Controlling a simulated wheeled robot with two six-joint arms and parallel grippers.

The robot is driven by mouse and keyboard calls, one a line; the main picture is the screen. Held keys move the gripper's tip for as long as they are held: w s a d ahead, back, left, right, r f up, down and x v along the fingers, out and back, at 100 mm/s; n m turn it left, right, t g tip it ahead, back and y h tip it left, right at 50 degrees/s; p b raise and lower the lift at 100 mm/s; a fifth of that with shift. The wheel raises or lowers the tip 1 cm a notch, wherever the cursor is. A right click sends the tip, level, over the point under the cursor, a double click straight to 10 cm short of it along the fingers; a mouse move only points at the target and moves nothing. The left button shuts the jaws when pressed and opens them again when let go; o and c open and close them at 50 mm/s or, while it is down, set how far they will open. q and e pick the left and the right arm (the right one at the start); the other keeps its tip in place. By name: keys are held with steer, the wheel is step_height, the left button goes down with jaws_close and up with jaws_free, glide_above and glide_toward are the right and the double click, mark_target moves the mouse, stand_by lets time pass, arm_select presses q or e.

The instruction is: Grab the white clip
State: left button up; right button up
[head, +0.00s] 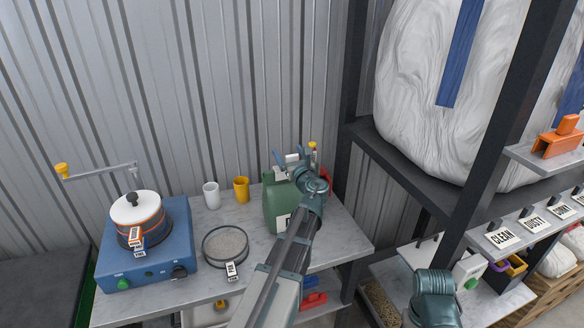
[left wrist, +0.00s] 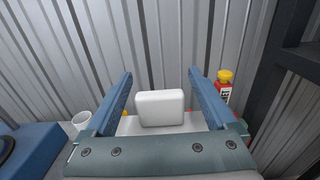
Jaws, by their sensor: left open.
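A white rounded block (left wrist: 160,108), which looks like the white clip, stands between the fingers of my left gripper (left wrist: 161,82) in the left wrist view. Gaps show on both sides of it, so neither finger appears to touch it. In the head view my left gripper (head: 292,156) is at the back of the bench, above and behind the green jug (head: 275,208). Its blue fingers are apart. Only a small white part (head: 293,158) shows between them there; the wrist hides the rest. My right gripper's jaws are not seen.
The bench (head: 208,300) holds a blue device with a white-lidded pot (head: 135,208), a sieve (head: 225,246), a white cup (head: 211,195) and a yellow cup (head: 241,190). A red bottle with a yellow cap (left wrist: 224,90) stands right. A dark rack post (head: 345,150) is close by.

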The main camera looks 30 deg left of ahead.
arm_select(q)
jaws_close()
stand_by(0.5)
steer(key=shift+r, duration=0.1)
steer(key=d+r+p, duration=0.2)
steer(key=d, duration=0.6)
steer(key=s+d+r+p, duration=0.1)
steer(key=d+r+p, duration=0.1)
steer(key=d, duration=0.6)
steer(key=shift+s+r+p, duration=0.3)
steer(key=shift+r+p, duration=0.05)
steer(key=shift+p, duration=0.05)
